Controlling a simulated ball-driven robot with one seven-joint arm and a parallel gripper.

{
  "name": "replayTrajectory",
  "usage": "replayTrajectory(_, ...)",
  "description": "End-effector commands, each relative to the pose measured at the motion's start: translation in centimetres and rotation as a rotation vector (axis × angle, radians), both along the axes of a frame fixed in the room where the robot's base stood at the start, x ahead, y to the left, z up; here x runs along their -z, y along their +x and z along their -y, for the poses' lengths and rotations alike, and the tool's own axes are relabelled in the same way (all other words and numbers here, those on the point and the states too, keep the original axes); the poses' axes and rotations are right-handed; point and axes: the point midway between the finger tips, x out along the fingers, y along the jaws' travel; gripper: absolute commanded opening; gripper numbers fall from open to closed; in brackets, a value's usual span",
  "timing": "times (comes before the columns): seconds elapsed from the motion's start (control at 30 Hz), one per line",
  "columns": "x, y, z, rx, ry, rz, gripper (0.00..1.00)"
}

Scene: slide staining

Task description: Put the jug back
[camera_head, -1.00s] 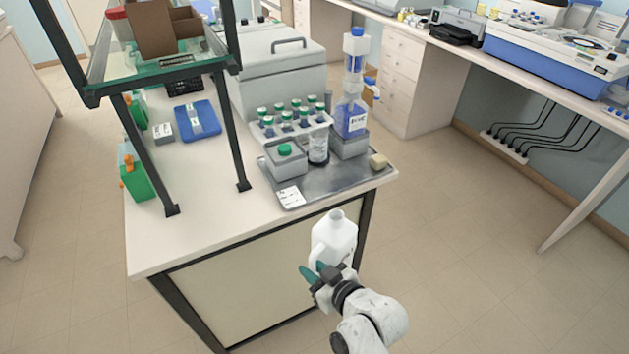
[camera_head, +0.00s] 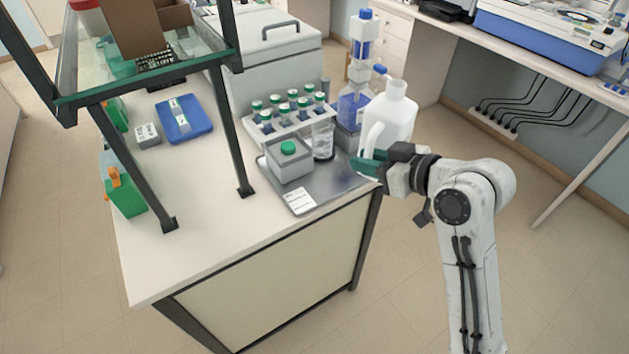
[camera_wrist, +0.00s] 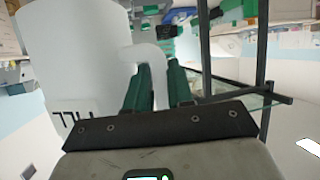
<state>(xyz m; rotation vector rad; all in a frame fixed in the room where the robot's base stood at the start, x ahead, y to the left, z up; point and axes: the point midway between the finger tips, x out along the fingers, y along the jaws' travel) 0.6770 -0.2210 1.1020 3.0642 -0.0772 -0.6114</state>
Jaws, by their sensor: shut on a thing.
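The white jug (camera_head: 391,117) is upright, with its handle on the left side, in the head view. My gripper (camera_head: 370,168) is shut on the jug's handle, low on it, near the right edge of the metal tray (camera_head: 323,187). In the wrist view the jug (camera_wrist: 75,55) fills the upper left, and its handle runs down between the green fingers of my gripper (camera_wrist: 160,88). The jug hides part of the blue-and-clear bottle behind it. I cannot tell whether the jug's base touches the tray.
A shelf frame (camera_head: 229,120) rises at the left.

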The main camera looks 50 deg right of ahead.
Motion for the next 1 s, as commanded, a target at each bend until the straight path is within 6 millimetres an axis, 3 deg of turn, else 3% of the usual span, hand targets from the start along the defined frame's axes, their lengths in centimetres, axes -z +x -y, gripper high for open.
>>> replayTrajectory(0.17,1.4,1.9,-0.4,-0.001,-0.002,0.009,0.00)
replayTrajectory(0.5,4.2,8.9,-1.7,-0.002,0.001,0.000,0.00)
replayTrajectory(0.7,7.5,11.4,-2.2,-0.001,0.001,0.000,0.00)
replayTrajectory(1.0,9.5,13.1,-2.4,0.001,-0.001,0.003,0.00)
